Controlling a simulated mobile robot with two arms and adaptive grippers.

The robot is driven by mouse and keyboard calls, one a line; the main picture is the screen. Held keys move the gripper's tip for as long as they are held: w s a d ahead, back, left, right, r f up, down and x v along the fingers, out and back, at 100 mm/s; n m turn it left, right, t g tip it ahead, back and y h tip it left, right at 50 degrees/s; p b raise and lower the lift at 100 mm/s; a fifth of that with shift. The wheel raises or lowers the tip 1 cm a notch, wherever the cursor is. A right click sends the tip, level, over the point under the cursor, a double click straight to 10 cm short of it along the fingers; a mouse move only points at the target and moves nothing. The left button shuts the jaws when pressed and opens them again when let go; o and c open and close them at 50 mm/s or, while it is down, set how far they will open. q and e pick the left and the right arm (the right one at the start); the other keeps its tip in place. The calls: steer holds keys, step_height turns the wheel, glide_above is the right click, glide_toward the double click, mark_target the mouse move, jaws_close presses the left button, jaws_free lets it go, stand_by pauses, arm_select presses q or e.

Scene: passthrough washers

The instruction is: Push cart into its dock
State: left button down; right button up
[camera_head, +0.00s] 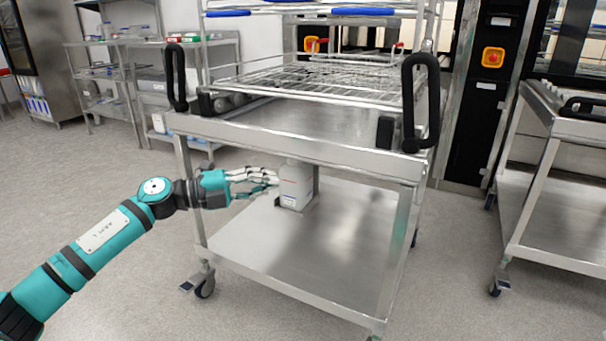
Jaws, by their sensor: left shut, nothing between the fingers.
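A steel cart (335,140) on castors stands in the middle, with a top deck, a lower shelf (320,255) and two black upright handles, one at the left (176,78) and one at the right (421,100). A wire rack (320,80) rests on its top deck. My left gripper (270,180) reaches in from the left between the two decks. It is shut, with its fingertips beside a small white box (296,186) on or just above the lower shelf; I cannot tell whether they touch. My right gripper is not in view. The dock is not clearly identifiable.
A dark machine column with a yellow and red emergency button (492,57) stands behind the cart on the right. A second steel cart (560,170) is at the right edge. Wire shelving (105,80) stands at the back left. The floor at left is free.

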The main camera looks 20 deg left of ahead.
mark_target(324, 167)
arm_select(q)
steer(key=shift+w+d+b, duration=0.45)
steer(key=shift+w+d, duration=0.4)
steer(key=shift+w, duration=0.5)
steer(key=shift+w+d+b, duration=0.45)
steer(key=shift+w+d, duration=0.4)
steer(key=shift+w, duration=0.55)
steer(key=shift+w+d+b, duration=0.45)
steer(key=shift+w+d, duration=0.4)
steer(key=shift+w, duration=0.5)
